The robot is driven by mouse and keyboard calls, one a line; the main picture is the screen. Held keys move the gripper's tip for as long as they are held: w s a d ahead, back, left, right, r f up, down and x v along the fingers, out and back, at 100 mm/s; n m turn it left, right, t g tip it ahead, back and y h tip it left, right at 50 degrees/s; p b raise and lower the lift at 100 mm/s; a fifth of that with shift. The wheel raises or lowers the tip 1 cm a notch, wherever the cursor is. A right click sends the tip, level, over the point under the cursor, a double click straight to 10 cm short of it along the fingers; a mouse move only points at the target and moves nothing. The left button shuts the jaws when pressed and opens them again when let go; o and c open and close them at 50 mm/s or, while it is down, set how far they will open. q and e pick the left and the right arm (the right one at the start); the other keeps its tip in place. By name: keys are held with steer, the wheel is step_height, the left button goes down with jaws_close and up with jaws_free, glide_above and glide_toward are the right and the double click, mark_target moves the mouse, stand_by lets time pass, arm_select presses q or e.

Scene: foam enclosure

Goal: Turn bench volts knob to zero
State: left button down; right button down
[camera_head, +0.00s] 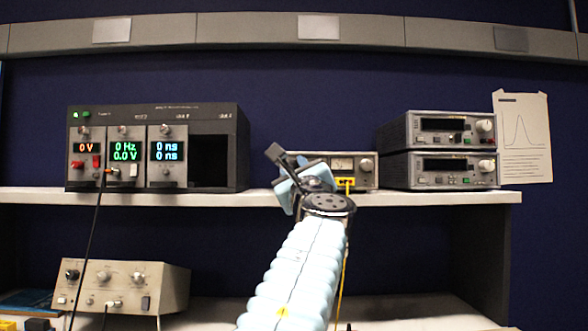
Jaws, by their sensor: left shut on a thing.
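My left gripper (287,168) reaches up to the shelf, in front of the left side of a small grey metered unit (353,184). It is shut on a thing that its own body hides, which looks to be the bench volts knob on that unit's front. The meter reading is too small to tell. My right gripper is not in view.
A dark rack (216,115) with lit displays, one showing 0 V, stands left on the shelf (440,197). Two stacked grey instruments (438,154) stand right. A beige box (172,283) with knobs sits below left. A black cable (92,225) hangs from the rack.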

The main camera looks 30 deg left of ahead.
arm_select(q)
steer(key=shift+d+n+g+y, duration=0.1)
steer(key=shift+n+g+y, duration=0.45)
steer(key=shift+n, duration=1.05)
steer(key=shift+r, duration=0.1)
steer(key=c, duration=0.9)
jaws_free()
steer(key=shift+h, duration=0.25)
